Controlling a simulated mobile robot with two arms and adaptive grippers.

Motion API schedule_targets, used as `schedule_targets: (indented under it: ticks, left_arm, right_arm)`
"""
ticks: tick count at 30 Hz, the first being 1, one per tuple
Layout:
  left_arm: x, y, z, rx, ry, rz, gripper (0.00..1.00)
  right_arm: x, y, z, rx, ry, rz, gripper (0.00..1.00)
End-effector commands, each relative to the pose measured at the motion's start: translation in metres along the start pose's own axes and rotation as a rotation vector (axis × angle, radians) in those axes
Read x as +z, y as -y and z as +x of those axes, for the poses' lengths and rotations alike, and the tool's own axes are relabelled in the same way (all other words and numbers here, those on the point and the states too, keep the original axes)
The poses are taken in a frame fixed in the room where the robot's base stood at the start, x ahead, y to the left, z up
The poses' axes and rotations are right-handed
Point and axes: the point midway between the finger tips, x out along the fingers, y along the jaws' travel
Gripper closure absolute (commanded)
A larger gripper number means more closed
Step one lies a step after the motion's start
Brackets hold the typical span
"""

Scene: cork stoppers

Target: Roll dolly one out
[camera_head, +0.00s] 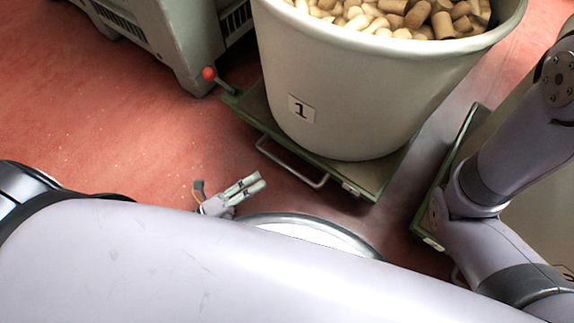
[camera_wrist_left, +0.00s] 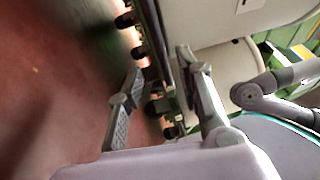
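Dolly one is a low green dolly (camera_head: 247,106) bearing a large grey bin (camera_head: 370,95) marked 1 and full of corks (camera_head: 400,15). Its metal pull handle (camera_head: 292,165) juts from the near side, and a lever with a red knob (camera_head: 209,73) stands at its left corner. My left gripper (camera_head: 260,180) is low over the floor, left of and nearer than the handle, apart from it. In the left wrist view the gripper (camera_wrist_left: 160,62) has its fingers spread and empty, with dark casters (camera_wrist_left: 138,52) beyond. My right gripper is out of frame; only its arm shows.
A grey-green crate (camera_head: 160,40) stands at the back left. Another green dolly (camera_head: 430,225) stands close on the right, partly behind my right arm. The red floor (camera_head: 90,110) is clear to the left.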

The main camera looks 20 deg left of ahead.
Motion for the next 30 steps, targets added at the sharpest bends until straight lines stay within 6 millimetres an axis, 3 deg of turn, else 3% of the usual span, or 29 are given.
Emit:
schedule_targets:
  ticks: [6, 13, 18, 26, 30]
  left_arm:
    - [0.000, -0.002, 0.049, -0.004, -0.001, 0.001, 0.67]
    - [0.000, -0.002, 0.084, -0.003, -0.001, 0.001, 0.67]
    - [0.000, -0.001, 0.096, -0.001, -0.001, 0.000, 0.67]
    - [0.000, 0.000, 0.097, 0.000, 0.000, -0.001, 0.67]
    - [0.000, 0.000, 0.097, 0.000, 0.000, 0.000, 0.74]
  right_arm:
    - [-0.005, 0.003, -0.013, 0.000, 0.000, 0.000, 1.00]
    - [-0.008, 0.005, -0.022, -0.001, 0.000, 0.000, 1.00]
    - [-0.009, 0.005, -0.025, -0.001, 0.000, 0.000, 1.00]
    - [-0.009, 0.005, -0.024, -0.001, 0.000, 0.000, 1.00]
    - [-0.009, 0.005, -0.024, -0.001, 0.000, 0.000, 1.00]
